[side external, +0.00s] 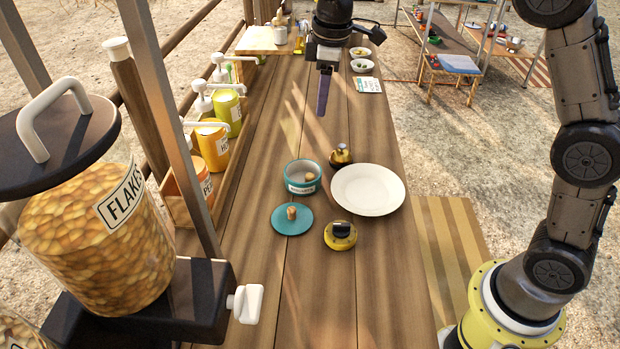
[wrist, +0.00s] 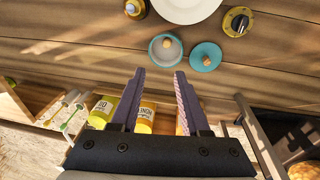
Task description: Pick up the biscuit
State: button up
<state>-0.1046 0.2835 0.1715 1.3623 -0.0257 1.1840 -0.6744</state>
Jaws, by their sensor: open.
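A small tan piece, which looks like the biscuit (side external: 309,177), sits inside a teal pot (side external: 290,186) with a white label. It also shows in the pot in the wrist view (wrist: 167,43). A teal lid (side external: 281,222) with a tan knob lies flat on the table beside the pot. My gripper (side external: 322,113) points down above the table, behind the pot and well clear of it. In the wrist view my gripper (wrist: 160,72) has its two purple fingers apart with nothing between them.
A white plate (side external: 368,190) lies right of the pot. A brass-and-dark item (side external: 341,155) stands behind it, and a yellow-and-black item (side external: 340,235) in front. Pump bottles (side external: 211,145) stand in a rack on the left. The wooden table (side external: 310,300) is bare at the front.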

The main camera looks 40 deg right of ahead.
jog(key=g, duration=0.1)
send_over(310, 175)
notch_tip(310, 175, down, 5)
notch_tip(310, 175, down, 9)
jog(key=shift+s+f, duration=0.15)
jog(key=shift+f, duration=3.15)
jog(key=shift+w, duration=0.2)
grip_shut()
